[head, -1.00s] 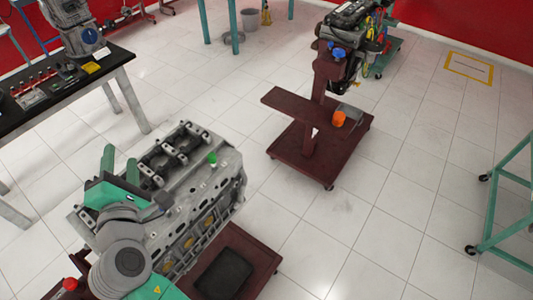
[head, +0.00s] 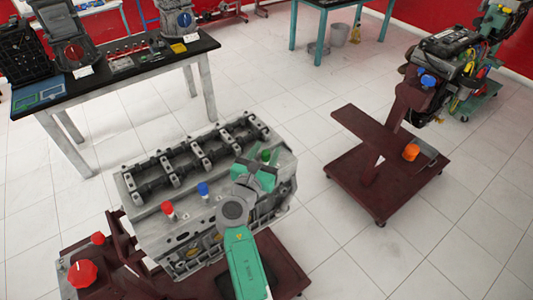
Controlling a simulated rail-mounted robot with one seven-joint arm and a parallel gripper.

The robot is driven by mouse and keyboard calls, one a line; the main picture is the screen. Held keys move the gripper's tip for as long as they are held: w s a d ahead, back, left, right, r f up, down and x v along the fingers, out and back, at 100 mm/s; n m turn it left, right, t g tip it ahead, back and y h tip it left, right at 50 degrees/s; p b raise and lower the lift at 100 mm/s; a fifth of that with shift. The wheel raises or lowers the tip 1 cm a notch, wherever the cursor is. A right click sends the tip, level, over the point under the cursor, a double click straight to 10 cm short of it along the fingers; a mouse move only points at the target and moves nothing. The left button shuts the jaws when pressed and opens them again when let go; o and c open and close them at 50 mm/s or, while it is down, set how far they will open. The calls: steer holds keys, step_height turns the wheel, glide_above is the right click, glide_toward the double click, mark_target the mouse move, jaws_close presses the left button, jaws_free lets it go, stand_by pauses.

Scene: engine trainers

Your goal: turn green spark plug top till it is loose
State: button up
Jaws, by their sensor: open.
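The green spark plug top (head: 266,156) stands on the upper face of the grey engine block (head: 150,205), near its right end. My gripper (head: 257,169) is open and sits over the right part of the block, right beside the green top on its near side. The gripper body and wrist hide the block around the plug's base. I cannot tell whether the fingers touch the green top or stand around it.
A red top (head: 168,208) and a blue top (head: 203,189) stand on the block to the left. A dark red stand (head: 365,165) with an orange knob (head: 411,152) is at right. A black-topped table (head: 125,65) stands behind left. Floor lies clear between.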

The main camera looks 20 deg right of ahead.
steer(key=shift+w+d, duration=0.1)
jaws_close()
